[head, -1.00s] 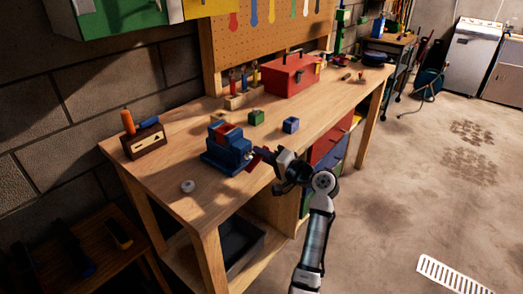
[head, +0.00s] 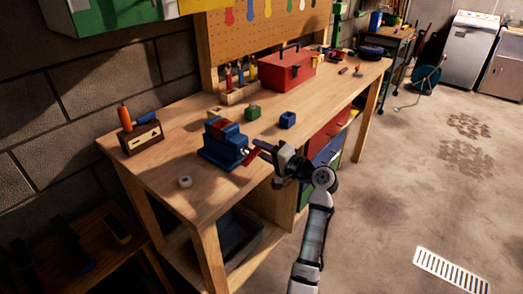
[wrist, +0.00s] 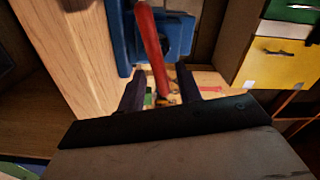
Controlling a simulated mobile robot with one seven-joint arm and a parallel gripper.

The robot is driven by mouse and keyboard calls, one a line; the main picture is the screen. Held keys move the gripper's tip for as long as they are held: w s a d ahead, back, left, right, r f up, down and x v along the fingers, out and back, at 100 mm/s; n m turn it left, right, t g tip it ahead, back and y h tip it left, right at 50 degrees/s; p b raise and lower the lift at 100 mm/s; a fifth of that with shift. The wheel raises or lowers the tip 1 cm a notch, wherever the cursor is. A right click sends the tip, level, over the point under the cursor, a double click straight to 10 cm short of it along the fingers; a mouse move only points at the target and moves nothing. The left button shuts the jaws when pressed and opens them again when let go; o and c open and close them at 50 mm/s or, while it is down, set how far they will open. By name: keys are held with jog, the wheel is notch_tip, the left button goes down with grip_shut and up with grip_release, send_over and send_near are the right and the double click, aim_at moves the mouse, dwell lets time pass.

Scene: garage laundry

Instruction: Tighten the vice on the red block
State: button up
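The blue vice (head: 225,147) stands on the workbench near its front edge. The red block (head: 217,127) shows at the top of the vice, between its jaws; I cannot tell how tightly it is held. The vice's red handle bar (head: 252,157) sticks out on the right side, and it also shows large in the wrist view (wrist: 151,42). My gripper (head: 265,148) is at the handle. In the wrist view, my gripper's two dark fingers (wrist: 157,88) are apart, with the handle's end running between them and a gap visible on each side.
The workbench (head: 190,205) holds a red toolbox (head: 290,70), a green block (head: 253,112), a blue block (head: 288,120), a white roll (head: 185,182) and a wooden holder (head: 141,137) with an orange-handled tool. Drawers (head: 328,150) sit under the bench. The floor at right is open.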

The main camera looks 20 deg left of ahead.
jog(key=shift+a, duration=0.25)
jog(key=shift+s+d, duration=0.1)
jog(key=shift+d, duration=0.05)
jog(key=b+v, duration=0.4)
jog(key=v, duration=0.9)
jog(key=shift+d, duration=0.3)
